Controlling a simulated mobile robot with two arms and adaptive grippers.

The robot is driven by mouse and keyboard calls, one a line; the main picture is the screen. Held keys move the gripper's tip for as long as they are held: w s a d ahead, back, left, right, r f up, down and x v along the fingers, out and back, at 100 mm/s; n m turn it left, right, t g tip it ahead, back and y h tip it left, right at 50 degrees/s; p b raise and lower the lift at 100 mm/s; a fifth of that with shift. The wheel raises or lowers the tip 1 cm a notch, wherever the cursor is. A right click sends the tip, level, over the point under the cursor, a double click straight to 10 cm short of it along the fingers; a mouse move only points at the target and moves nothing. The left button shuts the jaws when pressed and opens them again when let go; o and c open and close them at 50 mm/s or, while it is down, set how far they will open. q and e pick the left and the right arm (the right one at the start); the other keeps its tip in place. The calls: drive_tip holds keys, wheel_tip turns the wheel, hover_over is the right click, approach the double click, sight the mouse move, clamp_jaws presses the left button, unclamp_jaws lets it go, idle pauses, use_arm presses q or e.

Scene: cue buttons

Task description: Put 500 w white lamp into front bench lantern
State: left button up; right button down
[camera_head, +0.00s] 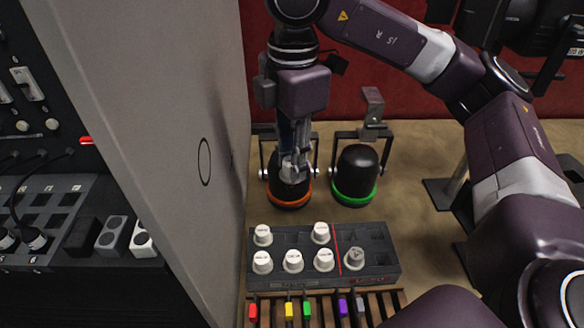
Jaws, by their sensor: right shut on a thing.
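My right gripper (292,172) points down over the black lantern with the orange ring (290,202). It is shut on a small pale thing, likely a white lamp, mostly hidden by the fingers. I cannot tell whether that thing touches the lantern. A second black lantern with a green ring (357,172) stands just to the right, inside a dark frame. No readable label shows which is the front bench lantern. Several white lamps (292,260) stand in a dark tray (375,276) in front; their print is too small to read. My left gripper is not in view.
A red line splits the tray; a greyer lamp (354,258) stands right of it beside empty slots. Below is a rack with coloured tabs (307,308). A tall grey panel (170,130) closes off the left, near my gripper. A red wall (345,75) stands behind.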

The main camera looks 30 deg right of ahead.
drive_tip(key=shift+r, duration=0.1)
drive_tip(key=shift+r+p, duration=2.95)
drive_tip(key=shift+r, duration=0.65)
